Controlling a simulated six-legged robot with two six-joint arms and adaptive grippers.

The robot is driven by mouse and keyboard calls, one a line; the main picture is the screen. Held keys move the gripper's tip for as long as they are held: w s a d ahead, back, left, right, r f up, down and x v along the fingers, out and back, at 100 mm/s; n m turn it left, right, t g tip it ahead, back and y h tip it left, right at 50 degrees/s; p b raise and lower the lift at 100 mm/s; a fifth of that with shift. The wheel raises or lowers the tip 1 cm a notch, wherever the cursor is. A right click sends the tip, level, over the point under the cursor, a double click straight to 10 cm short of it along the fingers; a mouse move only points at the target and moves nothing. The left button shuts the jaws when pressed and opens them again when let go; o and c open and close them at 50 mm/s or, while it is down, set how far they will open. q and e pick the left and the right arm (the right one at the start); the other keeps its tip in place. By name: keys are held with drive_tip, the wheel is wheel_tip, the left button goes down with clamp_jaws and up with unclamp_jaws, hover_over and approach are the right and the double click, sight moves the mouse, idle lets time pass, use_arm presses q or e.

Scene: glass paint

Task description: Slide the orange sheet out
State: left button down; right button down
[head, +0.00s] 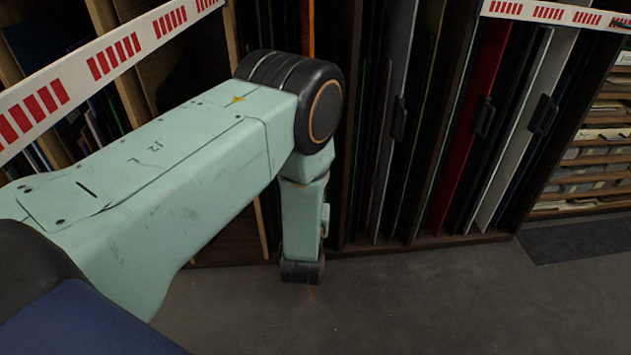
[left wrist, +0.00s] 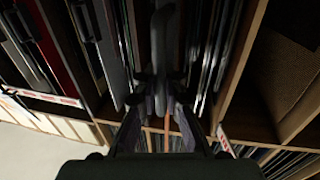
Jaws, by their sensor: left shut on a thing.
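The orange sheet (head: 308,28) shows in the head view as a thin upright edge in the rack, above my left arm's elbow. My arm hides most of it. In the left wrist view a narrow orange strip (left wrist: 167,135) shows between the fingers. My left gripper (left wrist: 161,88) is shut around a dark upright bar (left wrist: 161,45), which looks like the sheet's handle. In the head view my forearm hides its fingers. My right gripper is in neither view.
A wooden rack (head: 352,130) holds upright sheets in narrow slots. A red sheet (head: 470,130) and a pale sheet (head: 525,120) with black handles stand to the right. Red-and-white tape (head: 115,55) crosses the left. The grey floor (head: 430,300) in front is clear.

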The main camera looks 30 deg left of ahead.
use_arm(q)
drive_tip(key=shift+s+f, duration=0.1)
drive_tip(key=shift+s, duration=0.1)
idle(0.4)
drive_tip(key=c, duration=1.4)
unclamp_jaws()
drive_tip(key=shift+w, duration=0.1)
drive_tip(key=shift+c, duration=0.2)
drive_tip(key=v, duration=0.8)
drive_tip(key=shift+d, duration=0.1)
